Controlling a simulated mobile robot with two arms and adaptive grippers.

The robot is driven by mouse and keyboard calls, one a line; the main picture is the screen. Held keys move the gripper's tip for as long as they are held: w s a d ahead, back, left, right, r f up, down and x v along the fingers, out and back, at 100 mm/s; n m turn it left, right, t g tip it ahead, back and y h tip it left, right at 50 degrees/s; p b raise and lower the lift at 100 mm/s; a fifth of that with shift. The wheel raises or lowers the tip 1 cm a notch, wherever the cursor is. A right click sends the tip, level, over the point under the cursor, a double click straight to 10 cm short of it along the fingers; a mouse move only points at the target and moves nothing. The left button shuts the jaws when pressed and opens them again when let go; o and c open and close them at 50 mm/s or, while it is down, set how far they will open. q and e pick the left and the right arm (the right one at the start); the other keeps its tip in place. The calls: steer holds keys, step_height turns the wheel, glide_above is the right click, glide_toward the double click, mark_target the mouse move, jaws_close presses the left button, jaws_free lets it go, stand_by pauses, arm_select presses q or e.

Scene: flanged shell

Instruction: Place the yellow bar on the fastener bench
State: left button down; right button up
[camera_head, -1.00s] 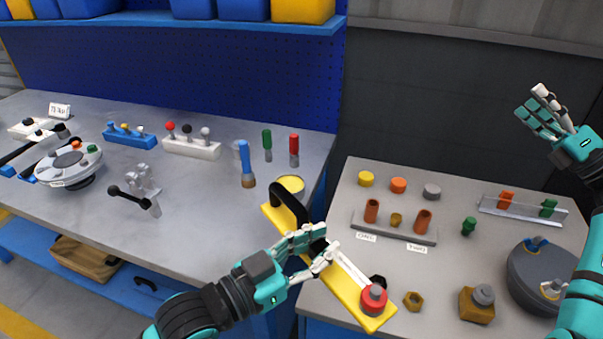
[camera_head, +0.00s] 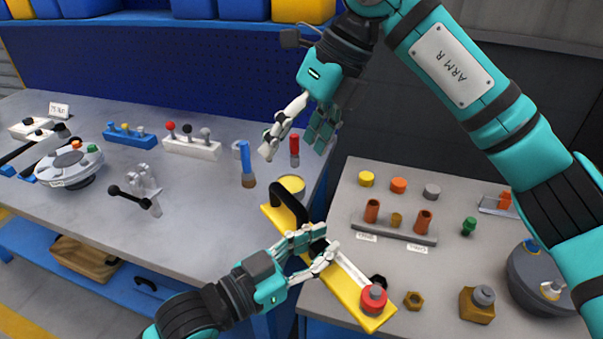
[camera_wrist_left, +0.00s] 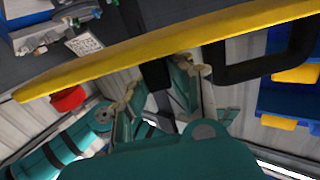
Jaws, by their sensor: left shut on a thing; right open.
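The yellow bar (camera_head: 345,298) has a black arched handle (camera_head: 288,198) toward one end and a red knob (camera_head: 373,297) at the other. My left gripper (camera_head: 318,250) is shut on the bar near its middle. The bar slants across the gap between the two benches, its knob end in front of the right bench; whether it touches either is unclear. In the left wrist view the bar (camera_wrist_left: 150,58) crosses the top, above the fingers. The right bench (camera_head: 400,270) carries fasteners. My right gripper (camera_head: 296,146) is open and empty over the left bench's right end.
The right bench holds a bushing rack (camera_head: 393,228), coloured caps, a hex nut (camera_head: 413,300), a brass block (camera_head: 477,305) and a grey round shell (camera_head: 540,275). The left bench (camera_head: 215,205) holds levers, a dial and a yellow-topped can (camera_head: 292,185). My right arm spans the upper right.

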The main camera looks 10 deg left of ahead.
mark_target(302, 219)
arm_select(q)
steer(key=shift+r, duration=0.15)
arm_select(e)
steer(key=f+h, duration=0.1)
steer(key=s+f+h, duration=0.1)
steer(key=s+f+m+t+h, duration=0.1)
steer(key=f+h, duration=0.1)
steer(key=shift+d, duration=0.4)
steer(key=shift+d+f+h, duration=0.25)
steer(key=shift+f+h, duration=0.15)
steer(key=shift+f, duration=0.1)
step_height(302, 219, down, 12)
steer(key=shift+r, duration=0.15)
steer(key=shift+c, duration=0.4)
steer(key=c, duration=1.6)
arm_select(q)
steer(key=c, duration=1.1)
jaws_free()
